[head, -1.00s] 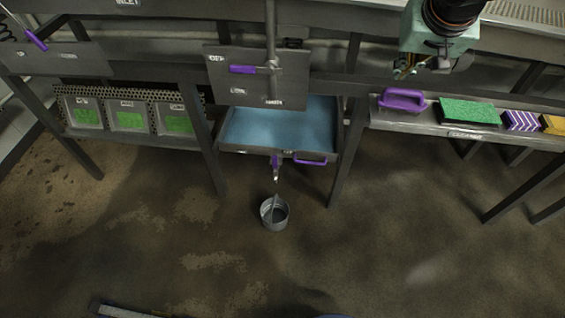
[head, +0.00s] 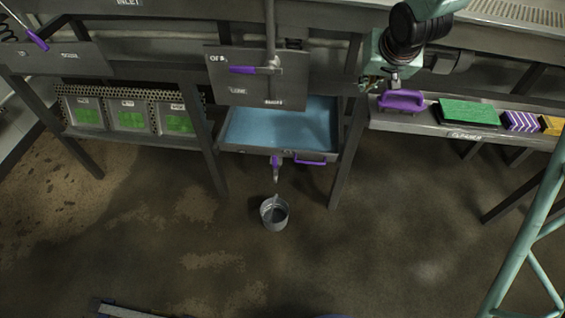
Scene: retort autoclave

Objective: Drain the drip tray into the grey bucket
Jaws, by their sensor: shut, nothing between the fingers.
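The drip tray (head: 327,150) holds blue liquid and sits under the autoclave frame, with a purple pull handle (head: 312,161) on its front. A small drain valve with a purple lever (head: 276,165) hangs at the middle of the tray's front. The grey bucket (head: 275,222) stands upright on the floor below the valve. A thin pale line shows between valve and bucket; I cannot tell whether it is liquid. My gripper (head: 371,83) is shut and empty, up and right of the tray, near the shelf's purple-handled item; its fingertips are small and partly unclear.
A panel with a purple lever (head: 256,70) hangs above the tray. The right shelf holds a purple-handled item (head: 401,101), a green pad (head: 468,113) and a striped block (head: 522,121). Frame legs (head: 347,160) flank the tray. The floor around the bucket is clear.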

